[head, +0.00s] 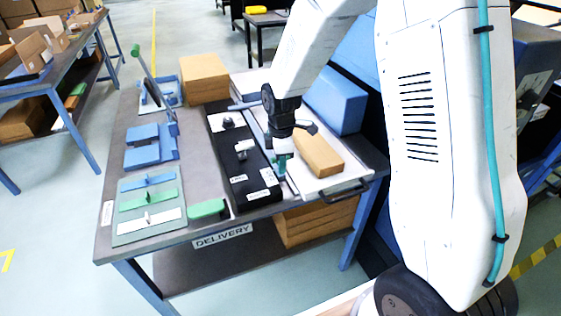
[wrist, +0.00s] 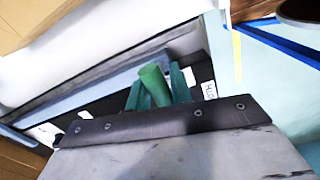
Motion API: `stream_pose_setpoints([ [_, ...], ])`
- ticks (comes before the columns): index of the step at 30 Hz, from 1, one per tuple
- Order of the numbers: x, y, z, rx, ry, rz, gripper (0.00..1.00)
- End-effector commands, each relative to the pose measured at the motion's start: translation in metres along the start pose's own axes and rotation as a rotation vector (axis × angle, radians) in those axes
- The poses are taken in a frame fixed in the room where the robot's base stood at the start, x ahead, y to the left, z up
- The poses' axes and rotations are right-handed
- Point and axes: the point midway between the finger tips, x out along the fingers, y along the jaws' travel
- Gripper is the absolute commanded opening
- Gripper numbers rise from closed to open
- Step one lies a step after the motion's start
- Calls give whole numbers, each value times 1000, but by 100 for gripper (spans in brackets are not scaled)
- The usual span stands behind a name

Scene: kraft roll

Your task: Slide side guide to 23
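In the head view my gripper (head: 282,172) points down at the near end of the black panel, beside the white tray (head: 305,186). In the wrist view a green cylindrical knob (wrist: 154,84) stands between the teal fingers of my gripper (wrist: 160,90). The fingers are close together, one on each side of the knob, and appear to touch it. A pale blue bar (wrist: 98,92) runs behind the knob; I take it for the side guide. The black panel (head: 229,160) carries small white labels. No scale reading is legible, and the 23 mark cannot be made out.
A brown box (head: 318,154) lies on the white tray, with a blue block (head: 336,101) behind it. Left of the panel are a green handle piece (head: 208,208), a mat with coloured strips (head: 122,223) and blue blocks (head: 150,146). A cardboard box (head: 204,77) stands at the back.

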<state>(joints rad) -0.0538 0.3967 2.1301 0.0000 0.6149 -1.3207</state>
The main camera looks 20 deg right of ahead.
Motion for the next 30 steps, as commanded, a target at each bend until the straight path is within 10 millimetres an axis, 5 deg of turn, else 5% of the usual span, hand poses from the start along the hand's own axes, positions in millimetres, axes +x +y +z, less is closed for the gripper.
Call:
stream_pose_setpoints([
  [17, -1, 15, -3, 2, 0, 1, 0],
  [18, 0, 15, -3, 2, 0, 1, 30],
  [19, -1, 15, -3, 2, 1, 1, 38],
  [30, -6, 15, -3, 0, 0, 2, 40],
])
